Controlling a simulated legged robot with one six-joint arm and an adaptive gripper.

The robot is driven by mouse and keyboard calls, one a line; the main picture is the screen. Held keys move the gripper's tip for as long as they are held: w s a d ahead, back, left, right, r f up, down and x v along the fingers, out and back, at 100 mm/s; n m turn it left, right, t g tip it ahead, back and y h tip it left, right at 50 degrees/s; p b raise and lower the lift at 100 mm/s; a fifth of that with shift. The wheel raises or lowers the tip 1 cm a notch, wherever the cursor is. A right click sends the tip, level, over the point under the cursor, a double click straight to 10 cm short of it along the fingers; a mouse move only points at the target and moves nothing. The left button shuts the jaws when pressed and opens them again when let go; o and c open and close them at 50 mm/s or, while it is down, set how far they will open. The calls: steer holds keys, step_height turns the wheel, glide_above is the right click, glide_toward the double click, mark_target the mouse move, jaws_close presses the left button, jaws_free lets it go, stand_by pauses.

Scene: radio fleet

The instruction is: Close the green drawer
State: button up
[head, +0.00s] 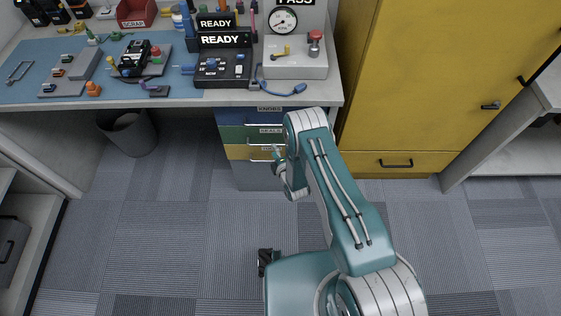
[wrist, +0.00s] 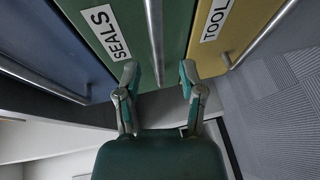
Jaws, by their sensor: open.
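The green drawer (head: 232,133), labelled SEALS, is in the stack under the workbench, between a blue drawer and a yellow one. Its front (wrist: 180,35) and pale bar handle (wrist: 154,40) fill the upper middle of the wrist view. My gripper (head: 277,160) is in front of the stack, by its right side. In the wrist view my gripper (wrist: 159,76) is open and empty, its fingertips on either side of the handle's near end. I cannot tell whether they touch the drawer, or how far out it stands. My arm hides the stack's right edge.
The blue drawer (head: 229,115) is above and the yellow drawer (head: 236,152) below, each with a bar handle. A yellow cabinet (head: 400,80) stands to the right. A grey bin (head: 130,133) is under the workbench (head: 170,104). The carpet in front is clear.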

steer(key=v, duration=0.7)
steer(key=shift+s+d, duration=0.1)
steer(key=shift+s, duration=0.1)
